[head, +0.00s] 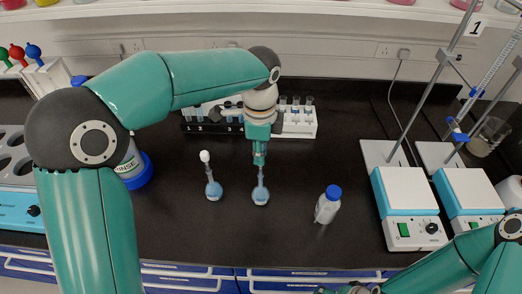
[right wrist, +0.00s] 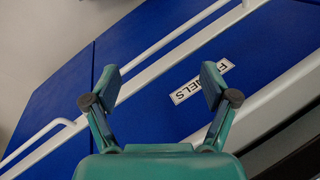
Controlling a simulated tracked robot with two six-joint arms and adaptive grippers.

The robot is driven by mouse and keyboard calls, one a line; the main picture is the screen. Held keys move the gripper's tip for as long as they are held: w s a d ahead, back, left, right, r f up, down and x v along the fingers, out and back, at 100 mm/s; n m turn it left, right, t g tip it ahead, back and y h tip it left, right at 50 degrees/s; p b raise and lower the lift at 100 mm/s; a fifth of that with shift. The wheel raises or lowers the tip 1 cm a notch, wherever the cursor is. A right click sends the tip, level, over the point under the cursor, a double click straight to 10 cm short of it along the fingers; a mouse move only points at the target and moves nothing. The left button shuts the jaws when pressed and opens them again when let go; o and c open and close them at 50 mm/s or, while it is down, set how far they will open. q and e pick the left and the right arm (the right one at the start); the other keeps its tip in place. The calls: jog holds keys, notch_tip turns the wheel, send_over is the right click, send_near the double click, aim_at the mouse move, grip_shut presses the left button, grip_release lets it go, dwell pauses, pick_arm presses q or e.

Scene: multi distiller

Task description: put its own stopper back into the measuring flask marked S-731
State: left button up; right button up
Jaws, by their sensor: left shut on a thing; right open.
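A measuring flask (head: 260,195) with blue liquid stands upright on the dark bench in the middle of the head view. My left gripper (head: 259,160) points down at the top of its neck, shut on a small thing. That thing is mostly hidden by the fingers; from its place it looks like a stopper, and I cannot tell whether it sits in the neck. A second flask (head: 213,191) with blue liquid stands to the left, with a white stopper (head: 205,156) at its top. The markings are too small to read. My right gripper (right wrist: 160,82) is open and empty.
A bottle with a blue cap (head: 328,204) stands right of the flasks. A tube rack (head: 302,122) stands behind my left gripper, hotplates (head: 406,205) to the right, and a rinse bottle (head: 132,165) to the left. Blue drawers labelled FUNNELS (right wrist: 260,45) face my right gripper.

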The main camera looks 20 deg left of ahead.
pick_arm(q)
jog(key=shift+f+b, duration=0.65)
jog(key=shift+f, duration=0.4)
dwell(0.4)
jog(key=o, duration=0.8)
jog(key=shift+c, duration=0.2)
notch_tip(320, 180, up, 12)
